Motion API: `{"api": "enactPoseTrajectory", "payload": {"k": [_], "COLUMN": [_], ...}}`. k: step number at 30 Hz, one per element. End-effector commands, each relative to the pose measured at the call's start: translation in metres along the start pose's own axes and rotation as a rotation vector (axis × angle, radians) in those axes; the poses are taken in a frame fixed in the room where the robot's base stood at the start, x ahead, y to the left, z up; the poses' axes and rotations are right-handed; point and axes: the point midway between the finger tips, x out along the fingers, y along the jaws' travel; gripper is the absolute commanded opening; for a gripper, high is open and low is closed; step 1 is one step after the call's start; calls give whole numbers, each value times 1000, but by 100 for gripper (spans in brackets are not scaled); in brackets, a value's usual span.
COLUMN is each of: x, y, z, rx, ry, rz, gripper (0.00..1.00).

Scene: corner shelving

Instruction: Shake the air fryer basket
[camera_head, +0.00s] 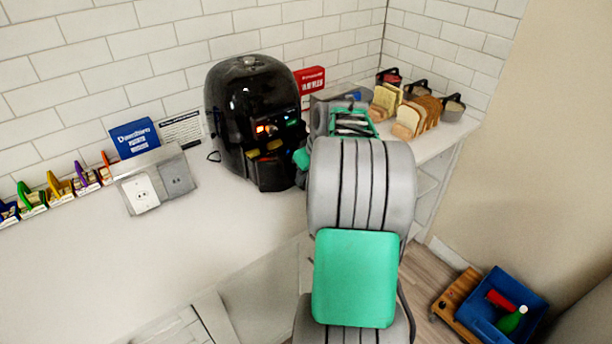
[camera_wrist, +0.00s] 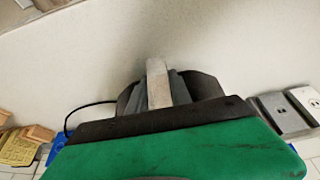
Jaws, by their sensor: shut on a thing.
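The black, rounded air fryer (camera_head: 245,100) stands on the white counter against the tiled wall, with small lit controls on its front. My gripper shows in the wrist view (camera_wrist: 158,85), with grey fingers beyond a dark bar and green housing. It is shut on what seems to be the air fryer basket at the front of the fryer. A dark rounded shape lies behind the fingers; I cannot tell how far the basket is in or out. In the head view my arm reaches to the fryer's right front and hides much of the grip.
Sliced bread (camera_head: 425,117) stands right of my arm, near several black-handled holders. A socket box (camera_head: 145,192) and a blue box (camera_head: 134,138) stand left of the fryer. A blue crate (camera_head: 530,290) is on the floor at right. The counter's left front is clear.

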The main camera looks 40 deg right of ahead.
Motion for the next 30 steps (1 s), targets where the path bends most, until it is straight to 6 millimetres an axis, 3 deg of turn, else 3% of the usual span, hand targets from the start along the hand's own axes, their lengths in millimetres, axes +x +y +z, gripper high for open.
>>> {"api": "enactPoseTrajectory", "payload": {"k": [11, 22, 30], "x": [-2, -32, -39], "y": [1, 2, 0], "z": [5, 80, 93], "rx": [1, 4, 0], "ry": [0, 1, 1], "rz": [1, 4, 2], "gripper": [0, 0, 0]}}
